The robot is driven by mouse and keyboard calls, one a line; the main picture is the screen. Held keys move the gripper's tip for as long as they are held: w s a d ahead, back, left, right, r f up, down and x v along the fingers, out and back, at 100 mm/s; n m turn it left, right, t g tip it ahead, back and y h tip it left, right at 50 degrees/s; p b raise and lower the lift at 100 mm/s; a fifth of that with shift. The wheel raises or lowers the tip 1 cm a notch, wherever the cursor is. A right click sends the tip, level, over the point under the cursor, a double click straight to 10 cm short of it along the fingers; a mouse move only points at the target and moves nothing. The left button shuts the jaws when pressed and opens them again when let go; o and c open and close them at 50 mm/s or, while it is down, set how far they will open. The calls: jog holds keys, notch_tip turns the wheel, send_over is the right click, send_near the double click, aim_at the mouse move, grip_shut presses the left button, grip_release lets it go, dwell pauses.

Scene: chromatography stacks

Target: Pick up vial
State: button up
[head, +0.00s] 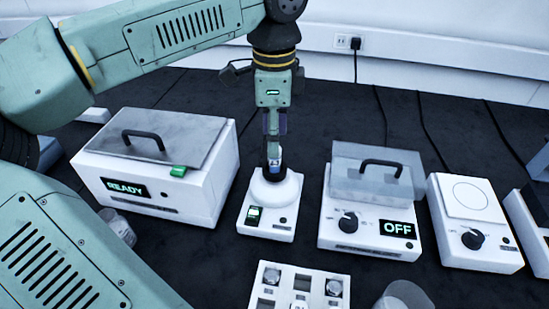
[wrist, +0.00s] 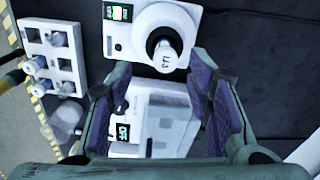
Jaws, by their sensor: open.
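A white box reading READY (head: 155,170) stands left. A device reading OFF (head: 370,230) with a clear cover stands right, with a dial device (head: 470,245) beyond. A white rack (head: 270,298) with several vials is in front. Dark table is free between devices.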

aim_at(275, 161)
jog(key=shift+w+f+p, duration=0.15)
jog(key=shift+f+p, duration=0.3)
jog(key=shift+f, duration=0.8)
jog(key=shift+w+f+p, duration=0.15)
jog(key=shift+f+p, duration=0.25)
jog(key=shift+f, duration=0.85)
jog(key=shift+c, duration=0.2)
grip_shut()
jog(key=shift+r, duration=0.15)
